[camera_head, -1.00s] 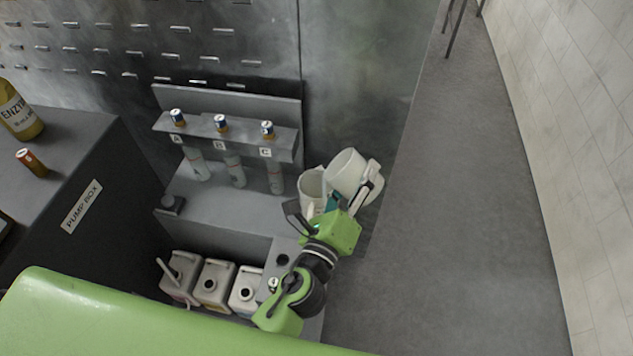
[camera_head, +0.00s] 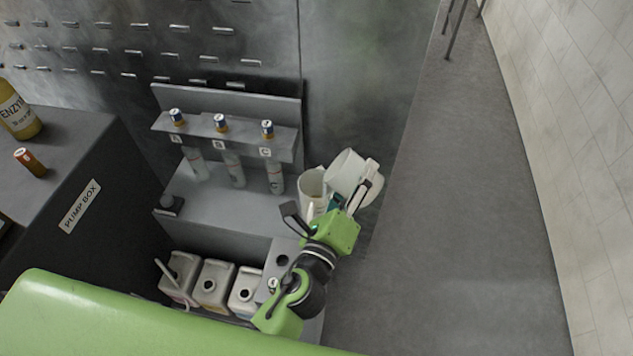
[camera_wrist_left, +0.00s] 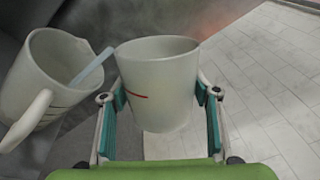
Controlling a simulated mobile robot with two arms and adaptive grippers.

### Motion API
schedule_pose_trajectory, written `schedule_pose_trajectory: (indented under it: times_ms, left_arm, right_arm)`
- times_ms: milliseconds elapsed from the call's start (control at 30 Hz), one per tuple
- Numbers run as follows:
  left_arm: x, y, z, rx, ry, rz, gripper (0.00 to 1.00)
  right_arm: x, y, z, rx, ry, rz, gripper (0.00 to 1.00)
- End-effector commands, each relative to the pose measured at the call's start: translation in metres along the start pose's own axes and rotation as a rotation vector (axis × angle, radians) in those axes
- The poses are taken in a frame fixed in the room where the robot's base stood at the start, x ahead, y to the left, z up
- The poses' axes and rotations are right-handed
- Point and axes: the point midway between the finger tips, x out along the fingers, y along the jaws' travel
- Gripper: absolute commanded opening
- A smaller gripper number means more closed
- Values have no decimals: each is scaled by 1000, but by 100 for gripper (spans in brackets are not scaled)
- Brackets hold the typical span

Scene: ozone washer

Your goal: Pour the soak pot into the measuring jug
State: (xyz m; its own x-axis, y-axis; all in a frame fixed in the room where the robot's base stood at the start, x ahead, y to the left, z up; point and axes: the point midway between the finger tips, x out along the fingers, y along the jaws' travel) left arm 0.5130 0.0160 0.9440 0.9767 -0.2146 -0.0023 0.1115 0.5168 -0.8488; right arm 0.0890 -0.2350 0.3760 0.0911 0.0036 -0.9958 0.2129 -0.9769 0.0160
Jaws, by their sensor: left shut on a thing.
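The soak pot (camera_head: 346,172) is a white cup-like pot, held tilted to the left in my left gripper (camera_head: 364,190). In the left wrist view the pot (camera_wrist_left: 160,88), with a short red mark, sits between the two fingers of the gripper (camera_wrist_left: 159,98). The measuring jug (camera_head: 311,184) is a white handled jug just left of the pot; it also shows in the left wrist view (camera_wrist_left: 38,88). The pot's mouth is beside and slightly above the jug's rim. A pale stick leans at the jug's rim. No flowing liquid shows. My right gripper is out of view.
A grey rack (camera_head: 225,140) holds several bottles labelled A, B and C left of the jug. Several canisters (camera_head: 213,285) stand below the bench. The pump box (camera_head: 90,190) is at the left. Open floor (camera_head: 460,200) lies to the right.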

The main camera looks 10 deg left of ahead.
Motion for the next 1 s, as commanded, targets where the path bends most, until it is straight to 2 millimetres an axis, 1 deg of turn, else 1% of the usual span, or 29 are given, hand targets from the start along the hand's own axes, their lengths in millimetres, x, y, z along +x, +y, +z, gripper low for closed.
schedule_pose_trajectory:
  times_ms: [1000]
  left_arm:
    - [0,2,0,-103,0,-1,31]
  right_arm:
    - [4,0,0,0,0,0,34]
